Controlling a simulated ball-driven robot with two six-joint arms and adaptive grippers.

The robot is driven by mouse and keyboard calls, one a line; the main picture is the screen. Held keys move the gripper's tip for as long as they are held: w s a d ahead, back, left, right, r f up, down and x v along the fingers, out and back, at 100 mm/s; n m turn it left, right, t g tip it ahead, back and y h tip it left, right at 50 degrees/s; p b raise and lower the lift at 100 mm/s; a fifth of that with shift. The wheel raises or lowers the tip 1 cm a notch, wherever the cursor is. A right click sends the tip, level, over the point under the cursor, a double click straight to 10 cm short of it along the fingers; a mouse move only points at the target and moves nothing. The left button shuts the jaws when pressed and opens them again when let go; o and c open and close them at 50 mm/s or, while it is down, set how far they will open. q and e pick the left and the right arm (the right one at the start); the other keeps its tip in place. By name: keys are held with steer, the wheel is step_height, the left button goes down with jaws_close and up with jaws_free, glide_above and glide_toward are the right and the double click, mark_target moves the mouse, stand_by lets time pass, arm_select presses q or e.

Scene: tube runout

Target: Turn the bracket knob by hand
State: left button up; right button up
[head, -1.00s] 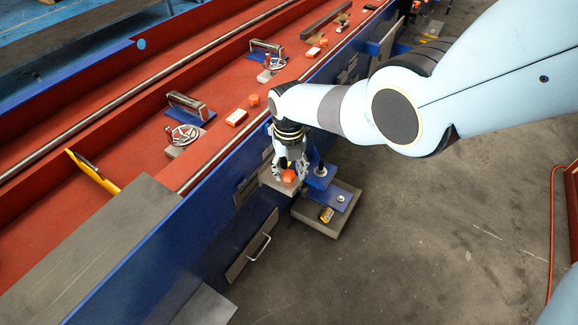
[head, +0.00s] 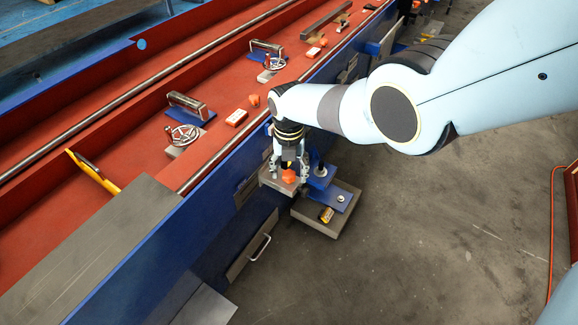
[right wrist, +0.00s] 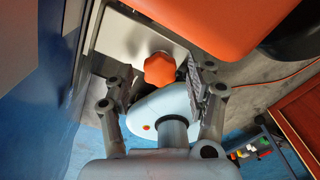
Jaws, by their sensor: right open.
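The orange lobed bracket knob (head: 289,176) sits on a small grey plate (head: 270,183) at the side of the blue machine wall. My right gripper (head: 289,179) points down over the knob, its fingers spread to either side. In the right wrist view the knob (right wrist: 160,69) lies between the two open finger pads (right wrist: 160,80), with a visible gap on each side. The fingers do not appear to touch it. My left gripper is not in view.
A blue bracket (head: 330,193) and a grey platform (head: 325,220) with a small yellow item (head: 326,214) lie just right of and below the knob. The red machine bed (head: 120,140) carries handwheels (head: 183,134) and loose orange pieces. Open floor (head: 430,230) lies to the right.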

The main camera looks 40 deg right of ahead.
steer(key=shift+r, duration=0.15)
step_height(320, 180, up, 6)
steer(key=p, duration=0.5)
steer(key=shift+p, duration=0.35)
